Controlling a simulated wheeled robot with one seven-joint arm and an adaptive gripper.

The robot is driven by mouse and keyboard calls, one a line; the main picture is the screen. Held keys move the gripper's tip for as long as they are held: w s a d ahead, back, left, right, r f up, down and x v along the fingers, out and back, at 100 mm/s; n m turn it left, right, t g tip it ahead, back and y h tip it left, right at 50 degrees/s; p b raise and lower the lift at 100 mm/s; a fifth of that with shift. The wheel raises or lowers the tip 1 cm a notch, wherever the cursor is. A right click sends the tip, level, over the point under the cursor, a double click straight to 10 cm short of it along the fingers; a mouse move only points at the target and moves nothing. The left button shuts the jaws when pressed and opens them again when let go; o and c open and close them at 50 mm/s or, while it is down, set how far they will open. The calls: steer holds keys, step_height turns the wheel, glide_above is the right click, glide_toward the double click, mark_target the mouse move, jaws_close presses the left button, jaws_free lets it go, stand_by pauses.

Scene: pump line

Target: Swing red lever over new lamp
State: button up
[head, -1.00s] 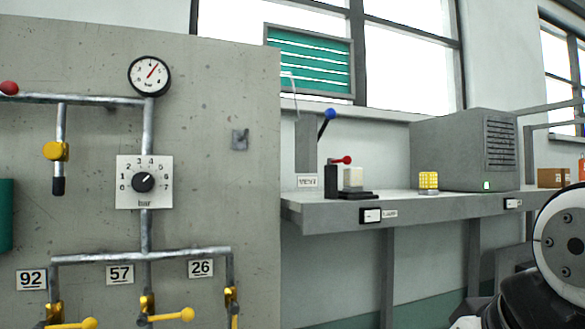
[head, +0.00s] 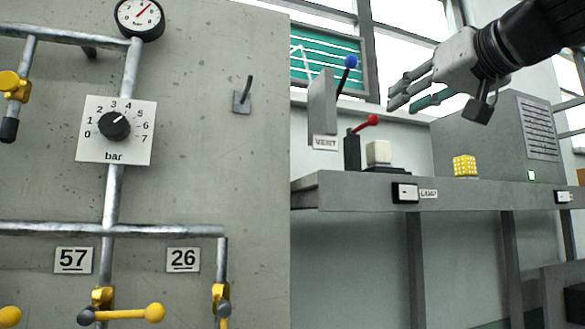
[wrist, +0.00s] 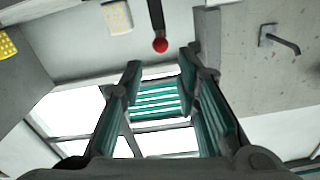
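The red lever (head: 367,122) has a red ball on a short dark arm above a black post on the shelf. Its arm leans to the right, toward a white block (head: 378,152) on a dark base. A yellow gridded lamp-like block (head: 465,165) stands farther right. I cannot tell which one is the new lamp. My gripper (head: 398,92) is open and empty, above and to the right of the red ball, apart from it. In the wrist view the red ball (wrist: 160,45) shows just beyond the gap between my open fingertips (wrist: 160,66).
A blue-knobbed lever (head: 349,63) rises behind the VENT plate (head: 325,143). A concrete panel (head: 220,130) with pipes stands left. A hook (head: 244,96) juts from it. A grey cabinet (head: 500,140) stands on the shelf (head: 340,192) at right.

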mark_target(373, 122)
steer(key=p+x, duration=0.3)
steer(key=x, duration=1)
steer(key=shift+f, duration=0.1)
jaws_close()
